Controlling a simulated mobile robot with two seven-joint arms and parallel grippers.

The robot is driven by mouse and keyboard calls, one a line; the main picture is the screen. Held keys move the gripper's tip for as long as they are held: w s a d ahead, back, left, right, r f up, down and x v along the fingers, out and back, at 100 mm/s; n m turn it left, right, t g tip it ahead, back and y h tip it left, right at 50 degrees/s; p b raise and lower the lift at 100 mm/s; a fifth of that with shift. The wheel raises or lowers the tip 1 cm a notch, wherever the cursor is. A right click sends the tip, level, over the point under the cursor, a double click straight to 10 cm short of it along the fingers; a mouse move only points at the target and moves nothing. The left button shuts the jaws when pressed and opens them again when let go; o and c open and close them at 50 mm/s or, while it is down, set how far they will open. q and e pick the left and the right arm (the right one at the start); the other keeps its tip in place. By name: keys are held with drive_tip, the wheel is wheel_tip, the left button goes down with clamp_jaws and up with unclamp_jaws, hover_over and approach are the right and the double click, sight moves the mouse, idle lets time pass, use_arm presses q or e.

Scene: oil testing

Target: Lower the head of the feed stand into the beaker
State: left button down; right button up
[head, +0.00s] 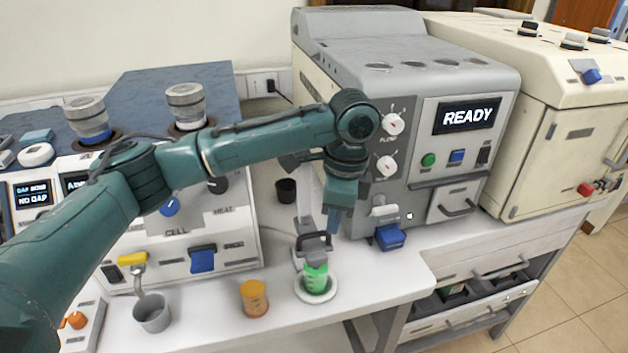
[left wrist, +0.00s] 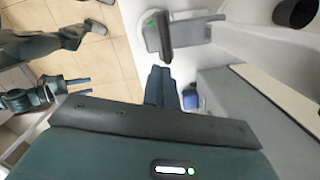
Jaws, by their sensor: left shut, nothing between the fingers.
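The feed stand (head: 308,225) is a pale upright post with a dark grey head (head: 314,244) near its lower part. The green beaker (head: 316,280) stands upright in front of it on a round white plate (head: 301,292). The head looks just above and behind the beaker's rim; I cannot tell the exact gap. My left gripper (head: 334,222) is shut and empty, pointing down beside the head on its right. In the left wrist view, the shut fingers (left wrist: 160,86) are close to the dark head (left wrist: 164,36) but apart from it. My right gripper (left wrist: 80,86) looks open there, away from the stand.
An orange beaker (head: 254,299) and a grey cup (head: 152,313) stand left of the green beaker. The grey machine with the READY screen (head: 468,116) and its blue lever (head: 390,237) are close on the right. A black cup (head: 286,190) stands behind.

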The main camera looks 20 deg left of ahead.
use_arm(q)
drive_tip(key=shift+d+r, duration=0.1)
wheel_tip(320, 180, up, 13)
drive_tip(key=d, duration=0.1)
drive_tip(key=shift+w+d, duration=0.15)
drive_tip(key=shift+w, duration=0.05)
idle(0.4)
